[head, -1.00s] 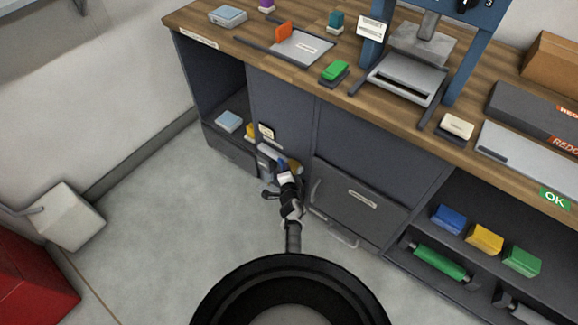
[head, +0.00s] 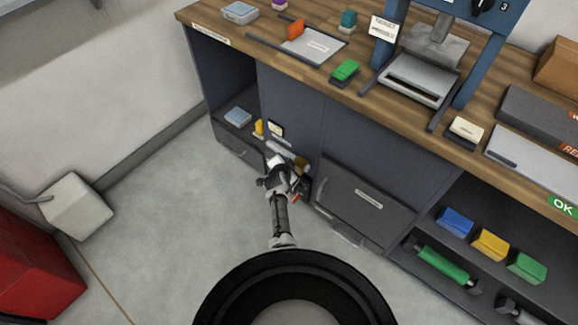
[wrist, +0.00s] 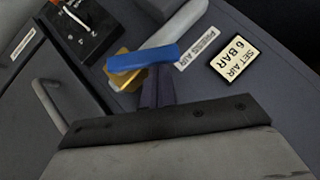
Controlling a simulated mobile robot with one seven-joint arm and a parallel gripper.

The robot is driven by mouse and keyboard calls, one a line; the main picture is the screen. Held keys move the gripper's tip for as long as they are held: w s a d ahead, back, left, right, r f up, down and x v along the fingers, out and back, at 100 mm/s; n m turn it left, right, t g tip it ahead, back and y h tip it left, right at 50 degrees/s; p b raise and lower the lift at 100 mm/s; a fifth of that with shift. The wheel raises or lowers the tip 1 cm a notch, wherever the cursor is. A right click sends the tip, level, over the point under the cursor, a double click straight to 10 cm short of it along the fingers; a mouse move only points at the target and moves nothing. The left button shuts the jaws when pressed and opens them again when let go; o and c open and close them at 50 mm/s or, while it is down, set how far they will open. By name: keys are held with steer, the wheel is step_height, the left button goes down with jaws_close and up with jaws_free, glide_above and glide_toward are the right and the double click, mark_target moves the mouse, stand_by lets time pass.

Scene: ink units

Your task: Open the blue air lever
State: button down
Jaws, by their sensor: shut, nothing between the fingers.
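The blue air lever (wrist: 143,57) sits on a brass valve (wrist: 122,78) on the grey cabinet front, with a pale pipe running from it. The lever lies nearly level across the wrist view, tilted slightly up to the right. My gripper (wrist: 157,72) is shut and empty. Its fingertips are right at the lever's lower edge in that view; I cannot tell whether they touch it. In the head view my gripper (head: 275,161) is low at the cabinet front, by the brass valve (head: 300,165), and the lever is not distinguishable.
A "SET AIR 6 BAR" sign (wrist: 234,57) is right of the lever. A black dial box (wrist: 85,30) and a drawer handle (wrist: 48,105) are to its left. Open floor (head: 165,210) lies left of my arm; the wooden counter (head: 300,75) is above.

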steer(key=a+n+g+h+b, duration=0.1)
steer(key=b, duration=0.1)
steer(key=w+f+g+h+b, duration=0.1)
steer(key=b, duration=0.1)
steer(key=shift+w+a+f+n, duration=0.1)
steer(key=shift+w+a+n, duration=0.1)
steer(key=shift+a+n, duration=0.2)
steer(key=shift+r, duration=0.75)
